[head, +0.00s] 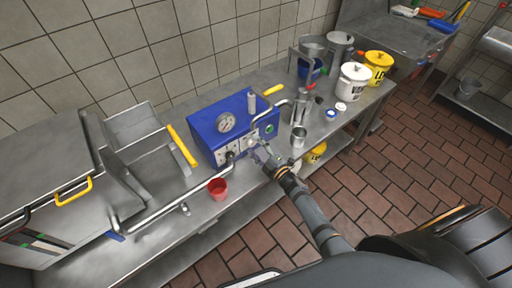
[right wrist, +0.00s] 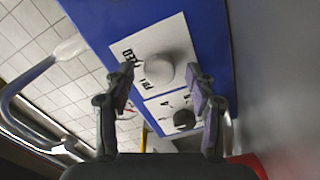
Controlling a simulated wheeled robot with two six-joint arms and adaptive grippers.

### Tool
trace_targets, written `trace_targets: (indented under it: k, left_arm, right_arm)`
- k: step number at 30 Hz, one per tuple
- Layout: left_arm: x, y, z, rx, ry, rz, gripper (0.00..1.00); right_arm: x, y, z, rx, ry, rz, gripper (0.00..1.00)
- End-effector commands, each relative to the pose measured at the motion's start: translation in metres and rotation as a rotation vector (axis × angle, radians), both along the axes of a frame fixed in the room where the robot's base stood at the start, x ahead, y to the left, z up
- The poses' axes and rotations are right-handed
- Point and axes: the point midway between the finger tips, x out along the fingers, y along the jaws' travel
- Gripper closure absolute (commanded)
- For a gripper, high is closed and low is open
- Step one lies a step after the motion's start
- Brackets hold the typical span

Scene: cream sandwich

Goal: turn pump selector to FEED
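The blue pump box (head: 222,129) stands on the steel bench, with a gauge on top and white plates on its front. In the right wrist view, a round grey knob (right wrist: 166,70) sits on a white plate (right wrist: 180,35) with partly covered lettering, seemingly FEED and PRI. I cannot tell where the knob points. A smaller dark knob (right wrist: 184,119) sits on a second plate. My right gripper (head: 261,154) is at the box front; in the right wrist view its fingers (right wrist: 160,80) are apart, on either side of the grey knob, contact unclear. My left gripper is out of view.
A red cup (head: 217,189) stands near the bench's front edge, left of my right gripper. A steel cup (head: 299,136) and bottle stand right of the box. White (head: 352,82) and yellow (head: 378,66) pots are farther right. Steel pipes run beside the box.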

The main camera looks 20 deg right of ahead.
Motion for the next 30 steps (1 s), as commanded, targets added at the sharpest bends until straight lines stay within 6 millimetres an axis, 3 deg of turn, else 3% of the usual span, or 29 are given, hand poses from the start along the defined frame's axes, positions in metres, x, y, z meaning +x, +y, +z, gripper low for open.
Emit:
trace_targets:
  k: [8,21,30]
  left_arm:
    - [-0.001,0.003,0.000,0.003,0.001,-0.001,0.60]
    - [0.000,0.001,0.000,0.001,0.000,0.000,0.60]
    - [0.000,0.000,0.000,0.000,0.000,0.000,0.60]
  right_arm:
    - [-0.008,-0.003,-0.001,-0.002,0.000,0.000,0.44]
    - [-0.098,-0.035,-0.001,-0.001,0.003,0.001,0.44]
    - [-0.113,-0.041,0.000,0.000,-0.001,0.000,0.44]
